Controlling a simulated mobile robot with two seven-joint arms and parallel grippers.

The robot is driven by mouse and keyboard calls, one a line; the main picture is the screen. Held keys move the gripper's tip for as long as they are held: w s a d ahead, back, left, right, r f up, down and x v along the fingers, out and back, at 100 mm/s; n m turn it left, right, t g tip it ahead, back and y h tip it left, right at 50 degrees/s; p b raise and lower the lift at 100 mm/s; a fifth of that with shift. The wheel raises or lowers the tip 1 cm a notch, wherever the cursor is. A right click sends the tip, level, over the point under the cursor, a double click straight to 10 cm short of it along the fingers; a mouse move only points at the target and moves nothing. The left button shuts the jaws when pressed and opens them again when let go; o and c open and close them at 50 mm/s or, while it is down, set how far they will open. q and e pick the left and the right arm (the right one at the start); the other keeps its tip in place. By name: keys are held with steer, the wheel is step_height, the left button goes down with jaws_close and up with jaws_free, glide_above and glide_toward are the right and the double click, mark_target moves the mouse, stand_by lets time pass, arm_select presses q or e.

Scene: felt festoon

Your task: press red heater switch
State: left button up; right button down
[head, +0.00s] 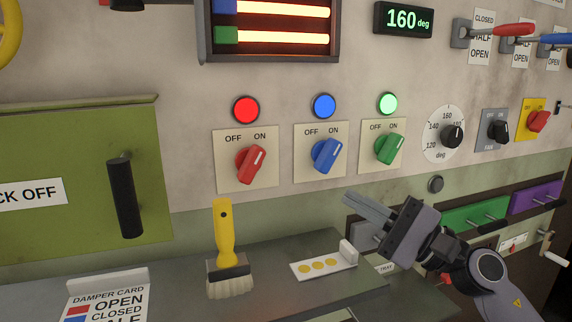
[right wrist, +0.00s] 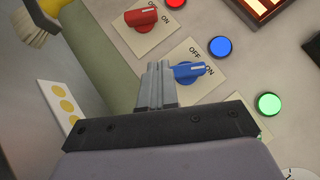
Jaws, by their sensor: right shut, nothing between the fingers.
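The red switch (head: 251,163) is a rotary knob on a cream OFF/ON plate on the wall, below a red lamp (head: 246,108). Its white mark leans toward ON. It also shows at the top of the right wrist view (right wrist: 141,16). My right gripper (head: 352,207) is shut and empty, in front of the wall, below and right of the red switch and apart from it. In the right wrist view its fingertips (right wrist: 158,68) appear beside the blue switch (right wrist: 187,70); contact cannot be told. My left gripper is not in view.
The blue switch and green switch (head: 389,149) stand right of the red one. Glowing bars (head: 285,38) are above. A green door with a black handle (head: 125,196) is left.

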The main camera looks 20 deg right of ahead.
mark_target(266, 150)
steer(key=shift+s+a+r+p+x, duration=0.15)
steer(key=shift+s+a+p+x, duration=0.15)
steer(key=shift+p+x, duration=1.4)
steer(key=shift+s+a+r+p+x, duration=0.3)
steer(key=shift+p+x, duration=0.35)
steer(key=shift+x, duration=1.95)
steer(key=shift+s+a+r+p+x, duration=0.15)
steer(key=shift+s+p+x, duration=0.25)
steer(key=shift+p+x, duration=1.3)
steer(key=shift+w+a+b, duration=0.3)
steer(key=shift+a+b, duration=0.05)
steer(key=shift+b, duration=0.15)
steer(key=shift+r, duration=0.15)
steer(key=shift+r+n+g+p, duration=0.1)
steer(key=shift+n+g+p, duration=0.2)
steer(key=shift+n+p, duration=0.15)
